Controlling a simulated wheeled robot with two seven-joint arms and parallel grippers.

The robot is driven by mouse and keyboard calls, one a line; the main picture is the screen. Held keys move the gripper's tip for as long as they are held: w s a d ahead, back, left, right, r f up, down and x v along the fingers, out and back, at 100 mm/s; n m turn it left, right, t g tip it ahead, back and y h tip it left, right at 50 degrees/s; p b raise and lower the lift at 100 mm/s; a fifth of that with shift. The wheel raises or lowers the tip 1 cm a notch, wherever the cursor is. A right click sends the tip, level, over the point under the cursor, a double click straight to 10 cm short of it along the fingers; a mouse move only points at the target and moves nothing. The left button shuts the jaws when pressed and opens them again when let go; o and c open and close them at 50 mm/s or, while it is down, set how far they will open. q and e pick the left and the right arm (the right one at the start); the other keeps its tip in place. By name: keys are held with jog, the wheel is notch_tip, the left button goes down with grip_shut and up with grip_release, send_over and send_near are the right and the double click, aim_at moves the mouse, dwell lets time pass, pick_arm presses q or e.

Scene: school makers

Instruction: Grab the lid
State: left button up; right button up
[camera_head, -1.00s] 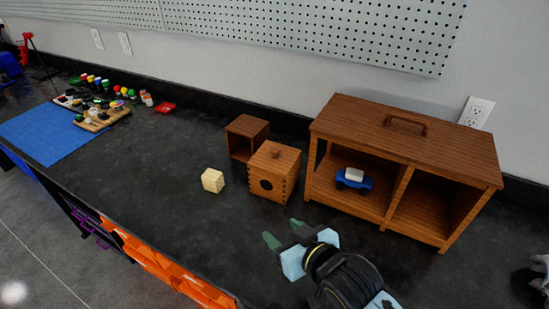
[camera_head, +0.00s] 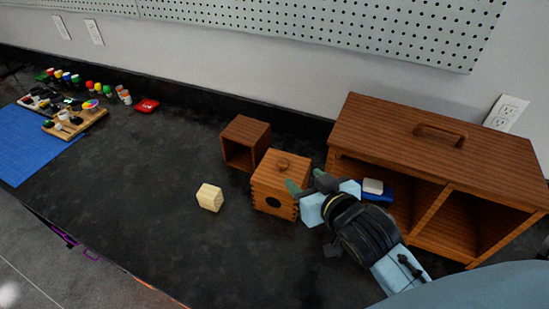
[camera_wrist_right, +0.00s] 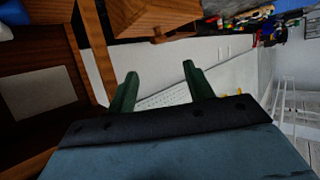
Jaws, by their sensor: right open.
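The lid (camera_head: 282,163) is a flat wooden top with a small round knob, sitting on a small wooden box (camera_head: 268,196) with a dark round hole in its front. In the right wrist view, the lid (camera_wrist_right: 150,18) appears at the top edge with its knob pointing down in the picture. My right gripper (camera_head: 306,180) is just right of the box, its green fingers apart and empty. In the wrist view the open fingers (camera_wrist_right: 160,70) point toward the lid side, with a gap between them and the knob. My left gripper is out of view.
An open wooden cube (camera_head: 245,143) is behind the box. A pale block (camera_head: 210,197) lies left.

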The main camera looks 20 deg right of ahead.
aim_at(283, 162)
jog(key=b+x, duration=0.1)
jog(key=x, duration=1)
jog(key=shift+w+f, duration=0.25)
jog(key=shift+w, duration=0.05)
jog(key=c, duration=1.1)
